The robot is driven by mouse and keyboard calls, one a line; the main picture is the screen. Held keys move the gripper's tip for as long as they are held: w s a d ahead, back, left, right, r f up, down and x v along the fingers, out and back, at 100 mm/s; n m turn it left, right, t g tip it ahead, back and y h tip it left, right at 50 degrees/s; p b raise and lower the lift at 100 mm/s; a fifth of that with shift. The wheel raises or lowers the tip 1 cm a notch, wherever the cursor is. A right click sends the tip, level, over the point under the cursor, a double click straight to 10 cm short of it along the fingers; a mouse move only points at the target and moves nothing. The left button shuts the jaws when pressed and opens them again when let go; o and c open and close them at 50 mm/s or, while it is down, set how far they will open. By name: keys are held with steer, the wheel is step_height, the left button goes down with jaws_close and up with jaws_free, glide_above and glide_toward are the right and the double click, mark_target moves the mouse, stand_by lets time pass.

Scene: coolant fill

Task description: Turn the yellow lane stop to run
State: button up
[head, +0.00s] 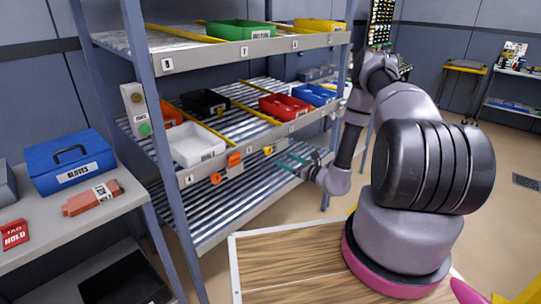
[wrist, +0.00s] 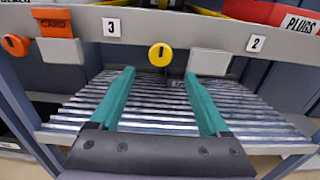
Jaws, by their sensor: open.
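The yellow lane stop (wrist: 160,54) is a round yellow knob with a small dark upright mark. It sits on the front rail of the middle shelf, between the 3 and 2 labels. In the head view the yellow lane stop (head: 268,150) looks small, just left of my gripper (head: 285,161). In the wrist view my gripper (wrist: 158,73) has its two teal fingers spread apart and empty. The knob appears beyond the fingertips, roughly centred between them. I cannot tell the exact gap, but the fingers do not seem to touch it.
An orange knob (wrist: 15,45) and an orange card (wrist: 54,22) are further left on the rail. A blank pale plate (wrist: 209,62) hangs right of the yellow knob. White (head: 196,145) and red (head: 285,107) bins sit on the shelf above. The lower roller shelf looks empty.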

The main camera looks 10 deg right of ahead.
mark_target(270, 152)
steer(key=x, duration=0.7)
steer(key=shift+w+a, duration=0.1)
steer(key=shift+w, duration=0.15)
jaws_close()
